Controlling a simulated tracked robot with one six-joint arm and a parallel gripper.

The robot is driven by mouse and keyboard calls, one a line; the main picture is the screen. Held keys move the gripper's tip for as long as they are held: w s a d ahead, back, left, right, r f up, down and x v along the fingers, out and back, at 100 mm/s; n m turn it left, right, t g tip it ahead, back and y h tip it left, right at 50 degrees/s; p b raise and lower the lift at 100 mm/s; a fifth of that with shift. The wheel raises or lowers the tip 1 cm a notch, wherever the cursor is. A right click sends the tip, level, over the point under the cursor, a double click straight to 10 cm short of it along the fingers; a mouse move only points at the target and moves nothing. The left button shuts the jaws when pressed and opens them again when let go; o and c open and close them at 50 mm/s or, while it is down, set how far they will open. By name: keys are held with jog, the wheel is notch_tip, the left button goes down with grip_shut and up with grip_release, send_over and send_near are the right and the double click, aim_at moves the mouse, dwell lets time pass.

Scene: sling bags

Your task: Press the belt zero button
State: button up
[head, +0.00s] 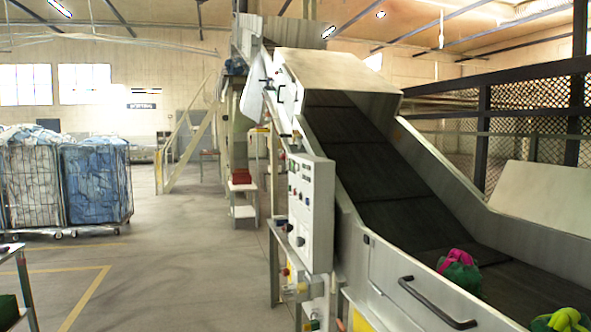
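A light grey control panel (311,212) is mounted on the near side of the inclined conveyor. It carries several small buttons and knobs, some of them red and dark. The labels are too small to read, so I cannot tell which one is the belt zero button. The dark conveyor belt (385,180) rises from the lower right toward a hood at the top. My gripper is not in this view.
A magenta and green bundle (459,270) and a yellow-green bundle (563,320) lie on the belt's lower part. A black handle (437,305) juts from the conveyor's side. Wire cages of bags (95,185) stand at left. The floor (180,270) between is clear.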

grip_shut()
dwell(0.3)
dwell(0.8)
